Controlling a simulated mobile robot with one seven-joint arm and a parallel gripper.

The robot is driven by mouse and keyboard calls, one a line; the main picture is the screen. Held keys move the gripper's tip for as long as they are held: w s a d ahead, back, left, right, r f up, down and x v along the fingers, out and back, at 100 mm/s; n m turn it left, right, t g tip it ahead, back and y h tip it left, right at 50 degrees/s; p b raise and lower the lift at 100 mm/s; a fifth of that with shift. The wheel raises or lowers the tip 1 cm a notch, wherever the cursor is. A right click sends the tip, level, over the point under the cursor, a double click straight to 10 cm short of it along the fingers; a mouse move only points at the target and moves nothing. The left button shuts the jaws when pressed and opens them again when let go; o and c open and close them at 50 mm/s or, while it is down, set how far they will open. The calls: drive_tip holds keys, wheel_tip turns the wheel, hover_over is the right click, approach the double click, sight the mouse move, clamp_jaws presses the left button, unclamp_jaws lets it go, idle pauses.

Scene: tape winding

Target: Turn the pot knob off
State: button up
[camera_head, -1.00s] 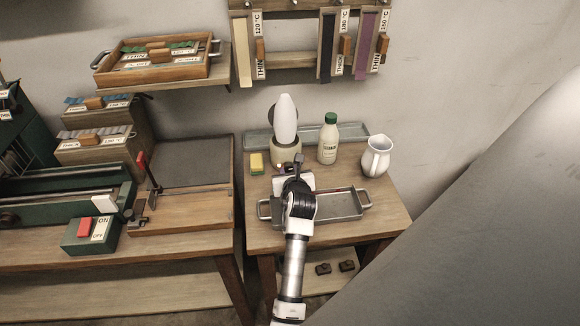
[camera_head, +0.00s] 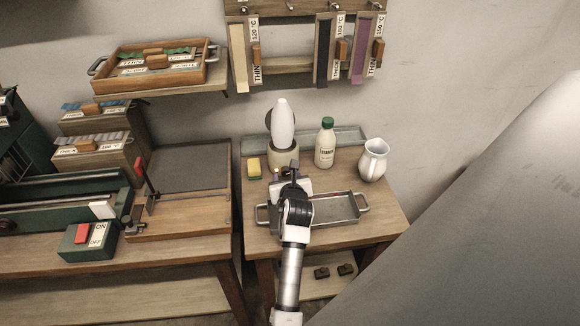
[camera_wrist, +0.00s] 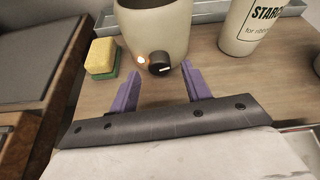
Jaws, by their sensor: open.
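The pot (camera_head: 286,157) is a beige round vessel on the right table, with a white rounded object standing in it. In the wrist view the pot (camera_wrist: 165,27) is at the top middle. Its dark round knob (camera_wrist: 160,63) faces my gripper, with a pale mark running roughly sideways. A small light (camera_wrist: 141,60) glows orange-white left of the knob. My gripper (camera_wrist: 158,78) is open, with its purple fingers on either side and short of the knob. Nothing is between the fingers. In the head view my gripper (camera_head: 288,174) is in front of the pot.
A yellow-green sponge (camera_wrist: 102,60) lies left of the pot. A white bottle with a green cap (camera_head: 325,145) and a white jug (camera_head: 373,160) stand to the right. A metal tray (camera_head: 340,222) is under my arm. A worktable (camera_head: 190,218) stands left.

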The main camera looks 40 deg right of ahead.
drive_tip(key=b+v, duration=0.2)
drive_tip(key=v, duration=1)
drive_tip(key=shift+s+a+r, duration=0.2)
drive_tip(key=shift+s, duration=0.1)
